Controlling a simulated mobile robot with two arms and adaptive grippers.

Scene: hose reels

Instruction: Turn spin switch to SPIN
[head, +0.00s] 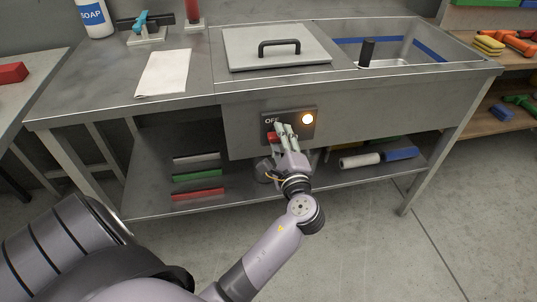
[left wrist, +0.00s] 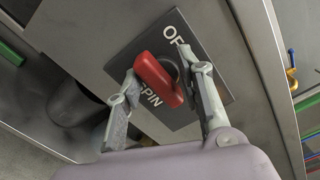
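The spin switch is a red handle (left wrist: 158,80) on a dark plate (left wrist: 207,92) marked OFF and SPIN in the left wrist view. The handle lies slanted, from upper left to lower right in that view. My left gripper (left wrist: 166,80) is open, with one finger on each side of the red handle. Whether either finger touches it I cannot tell. In the head view the plate (head: 301,132) is on the front of the steel bench, and my left gripper (head: 283,128) covers part of it. My right gripper is not in view.
A lamp (head: 307,119) glows on the plate. Above are a lid with a black handle (head: 279,62) and a sink basin (head: 408,54). The lower shelf (head: 148,200) holds coloured bars and rolls. Side tables stand left and right. Floor in front is clear.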

